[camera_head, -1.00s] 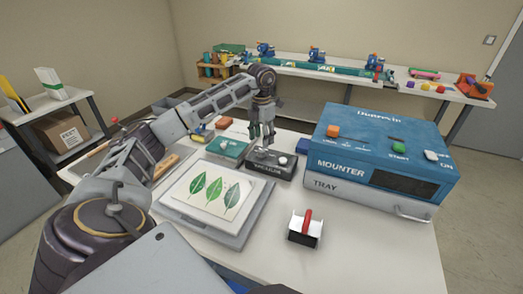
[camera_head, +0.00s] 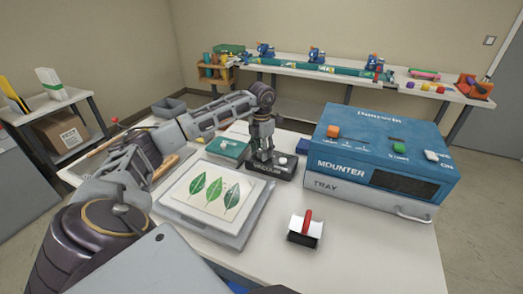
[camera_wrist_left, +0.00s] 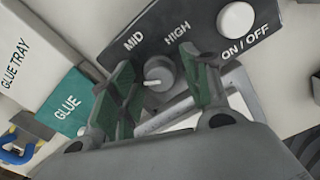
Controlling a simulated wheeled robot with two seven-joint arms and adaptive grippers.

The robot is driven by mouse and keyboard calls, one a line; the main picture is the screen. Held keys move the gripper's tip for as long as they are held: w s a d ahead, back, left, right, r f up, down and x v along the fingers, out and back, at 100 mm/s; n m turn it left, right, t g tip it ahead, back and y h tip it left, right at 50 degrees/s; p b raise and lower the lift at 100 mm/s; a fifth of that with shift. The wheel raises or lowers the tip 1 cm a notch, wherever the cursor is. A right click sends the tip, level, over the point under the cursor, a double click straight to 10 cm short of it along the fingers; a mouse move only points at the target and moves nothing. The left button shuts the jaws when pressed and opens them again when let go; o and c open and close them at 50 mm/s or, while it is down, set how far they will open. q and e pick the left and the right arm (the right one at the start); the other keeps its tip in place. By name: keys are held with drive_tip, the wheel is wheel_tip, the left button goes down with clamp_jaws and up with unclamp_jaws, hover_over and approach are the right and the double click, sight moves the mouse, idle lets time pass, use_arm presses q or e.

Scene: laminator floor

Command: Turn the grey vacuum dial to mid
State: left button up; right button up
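The grey vacuum dial (camera_wrist_left: 158,73) sits on a black control box (camera_head: 284,173), between the fingers of my left gripper (camera_wrist_left: 165,88) in the left wrist view. The fingers are apart, one on each side of the dial; I cannot tell whether either touches it. The box shows MID, HIGH and ON / OFF labels and a round white button (camera_wrist_left: 235,19). The dial's pointer is too unclear to read. In the head view my left gripper (camera_head: 262,154) points down over the left part of the box and hides the dial. My right gripper is not in view.
A teal glue box (camera_head: 228,149) stands left of the control box. A board with leaf prints (camera_head: 180,197) lies in front. The blue mounter (camera_head: 385,145) stands to the right.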

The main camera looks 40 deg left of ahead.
use_arm(q)
drive_tip(key=c, duration=0.8)
drive_tip(key=shift+m, duration=0.4)
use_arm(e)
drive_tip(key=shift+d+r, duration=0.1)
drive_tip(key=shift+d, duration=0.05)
use_arm(q)
drive_tip(key=m+p, duration=0.1)
drive_tip(key=m, duration=0.2)
drive_tip(key=shift+r, duration=0.1)
drive_tip(key=m, duration=0.6)
drive_tip(key=shift+m+p, duration=0.3)
drive_tip(key=shift+p, duration=0.05)
drive_tip(key=shift+m, duration=0.6)
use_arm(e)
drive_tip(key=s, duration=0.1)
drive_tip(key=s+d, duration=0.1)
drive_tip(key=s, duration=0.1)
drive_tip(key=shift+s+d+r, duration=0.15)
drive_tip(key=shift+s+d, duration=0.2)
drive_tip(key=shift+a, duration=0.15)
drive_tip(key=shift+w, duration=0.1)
